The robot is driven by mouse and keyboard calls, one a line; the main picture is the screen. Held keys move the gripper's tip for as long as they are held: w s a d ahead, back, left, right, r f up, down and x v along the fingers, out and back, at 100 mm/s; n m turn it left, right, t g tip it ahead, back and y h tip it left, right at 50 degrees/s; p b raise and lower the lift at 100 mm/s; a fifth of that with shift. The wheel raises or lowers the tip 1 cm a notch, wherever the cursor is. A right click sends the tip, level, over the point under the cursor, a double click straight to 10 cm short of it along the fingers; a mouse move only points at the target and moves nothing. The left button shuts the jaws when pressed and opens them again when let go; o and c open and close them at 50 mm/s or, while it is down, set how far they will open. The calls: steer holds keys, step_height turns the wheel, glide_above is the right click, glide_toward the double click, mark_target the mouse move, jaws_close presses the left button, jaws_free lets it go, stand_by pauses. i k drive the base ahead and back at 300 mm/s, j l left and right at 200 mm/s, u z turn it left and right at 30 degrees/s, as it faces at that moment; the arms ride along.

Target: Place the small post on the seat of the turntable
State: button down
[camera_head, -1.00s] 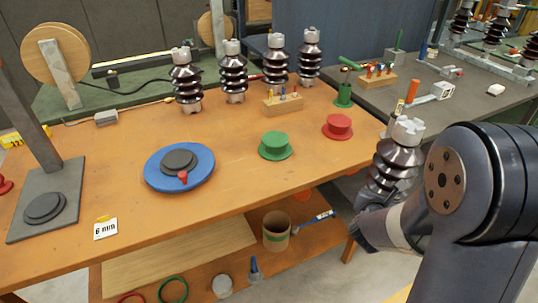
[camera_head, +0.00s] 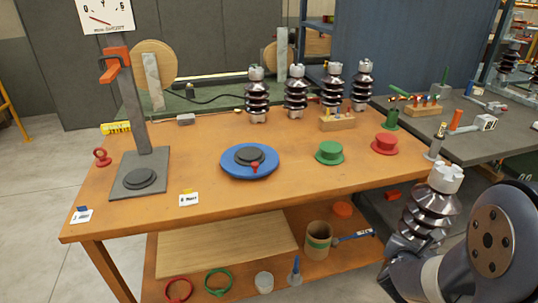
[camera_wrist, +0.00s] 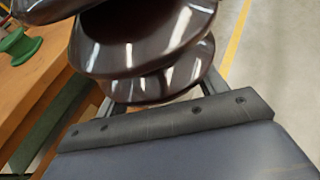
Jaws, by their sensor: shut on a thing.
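My gripper (camera_head: 405,243) is at the lower right of the head view, shut on a dark brown ribbed post (camera_head: 430,210) with a pale grey castellated cap. The post stands nearly upright, slightly tilted, off the table's right front corner. Its glossy ribs fill the top of the wrist view (camera_wrist: 140,45); its lower end is hidden by the gripper. The turntable (camera_head: 234,172) is a blue disc on the orange table with a dark grey round seat (camera_head: 249,154) and a red knob at its front. The seat is empty. My gripper is well right of it and apart.
Several similar posts (camera_head: 257,95) stand along the table's back. A green flanged piece (camera_head: 329,153) and a red one (camera_head: 384,144) sit between turntable and held post. A grey stand (camera_head: 140,150) rises at the left. The table front around the turntable is mostly clear.

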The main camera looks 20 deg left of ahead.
mark_target(249, 152)
steer(key=u, duration=0.8)
steer(key=l+u, duration=0.1)
steer(key=u, duration=0.25)
steer(key=l+u, duration=0.1)
steer(key=u, duration=0.25)
